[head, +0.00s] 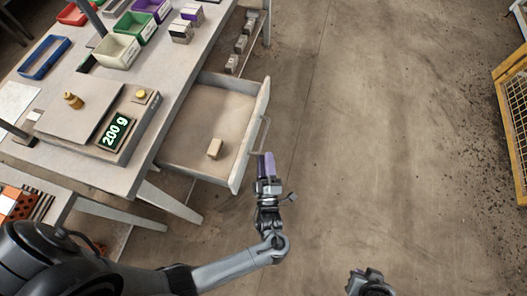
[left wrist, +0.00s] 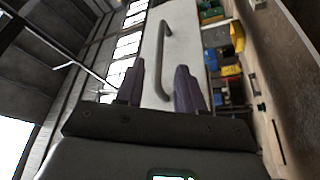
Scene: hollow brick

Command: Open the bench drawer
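The bench drawer (head: 206,124) stands pulled out from the bench in the head view, with its inside showing. Its front carries a grey bar handle (head: 265,134), which also shows in the left wrist view (left wrist: 162,62). My left gripper (head: 265,156) is at the near end of the handle, outside the drawer front. In the left wrist view its two purple fingers (left wrist: 160,76) are spread apart, with the handle bar in the gap between them and room on both sides. My right gripper (head: 370,281) is at the bottom edge of the head view, partly cut off, away from the drawer.
A small tan block (head: 214,148) lies in the drawer. On the bench (head: 178,70) stand a scale reading 200 g (head: 115,132), a blue tray (head: 44,57) and several coloured bins. A yellow mesh frame (head: 512,110) stands at the right. The floor between is clear.

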